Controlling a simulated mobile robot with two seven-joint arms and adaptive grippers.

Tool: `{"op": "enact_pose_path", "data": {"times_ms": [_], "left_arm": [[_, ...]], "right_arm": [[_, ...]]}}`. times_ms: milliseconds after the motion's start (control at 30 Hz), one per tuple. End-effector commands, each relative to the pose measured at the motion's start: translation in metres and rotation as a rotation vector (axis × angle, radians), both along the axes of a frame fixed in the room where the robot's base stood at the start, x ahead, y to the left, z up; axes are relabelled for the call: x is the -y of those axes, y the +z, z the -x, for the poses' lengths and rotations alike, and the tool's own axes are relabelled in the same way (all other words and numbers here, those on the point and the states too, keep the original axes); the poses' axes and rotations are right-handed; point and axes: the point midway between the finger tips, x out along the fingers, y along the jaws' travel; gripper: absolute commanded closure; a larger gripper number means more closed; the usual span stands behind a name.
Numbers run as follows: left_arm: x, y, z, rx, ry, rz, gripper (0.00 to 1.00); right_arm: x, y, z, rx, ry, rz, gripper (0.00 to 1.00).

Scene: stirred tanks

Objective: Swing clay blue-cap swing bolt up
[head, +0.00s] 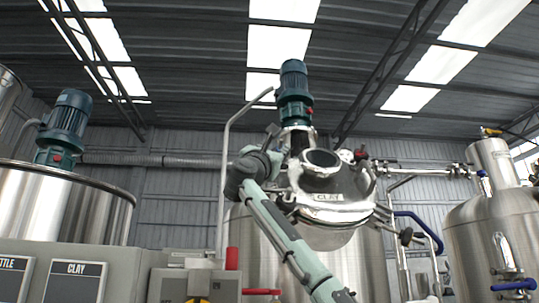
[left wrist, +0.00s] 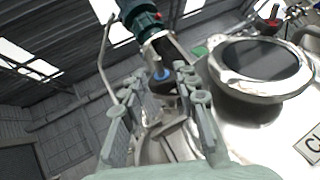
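The clay tank (head: 305,245) has a shiny domed lid with a CLAY plate (head: 328,197) and an open round port. My left gripper (head: 277,134) is at the left side of this lid, small and partly lost against the tank fittings in the head view. In the left wrist view, its two fingers (left wrist: 157,82) are apart. A blue cap (left wrist: 162,74) shows between and just beyond the fingertips, with metal parts of the bolt below it. I cannot tell whether a finger touches the bolt. My right gripper is in neither view.
The port (left wrist: 262,65) is close to the right of the left gripper. A green cap (left wrist: 200,51) and a red cap (left wrist: 272,21) are on the lid. The stirrer motor (head: 294,80) rises above. Another steel tank (head: 60,205) stands at left, one (head: 490,240) at right.

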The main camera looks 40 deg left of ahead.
Motion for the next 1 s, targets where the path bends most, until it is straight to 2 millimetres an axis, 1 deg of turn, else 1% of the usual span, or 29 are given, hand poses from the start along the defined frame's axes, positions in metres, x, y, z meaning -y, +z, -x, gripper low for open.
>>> {"op": "enact_pose_path", "data": {"times_ms": [33, 200, 400, 600, 1000], "left_arm": [[0.004, -0.008, 0.009, 0.001, 0.001, 0.001, 0.7], [0.014, -0.03, 0.035, 0.001, 0.0, 0.001, 0.7], [0.021, -0.046, 0.054, 0.0, -0.001, 0.001, 0.7], [0.022, -0.05, 0.06, 0.0, 0.0, 0.0, 0.7], [0.022, -0.049, 0.059, -0.001, -0.001, 0.0, 0.7]], "right_arm": [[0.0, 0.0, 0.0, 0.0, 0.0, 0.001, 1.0], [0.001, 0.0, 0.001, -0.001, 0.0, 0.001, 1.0], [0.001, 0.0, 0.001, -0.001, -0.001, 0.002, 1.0], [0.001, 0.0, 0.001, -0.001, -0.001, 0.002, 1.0], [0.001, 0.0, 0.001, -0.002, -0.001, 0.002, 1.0]]}}
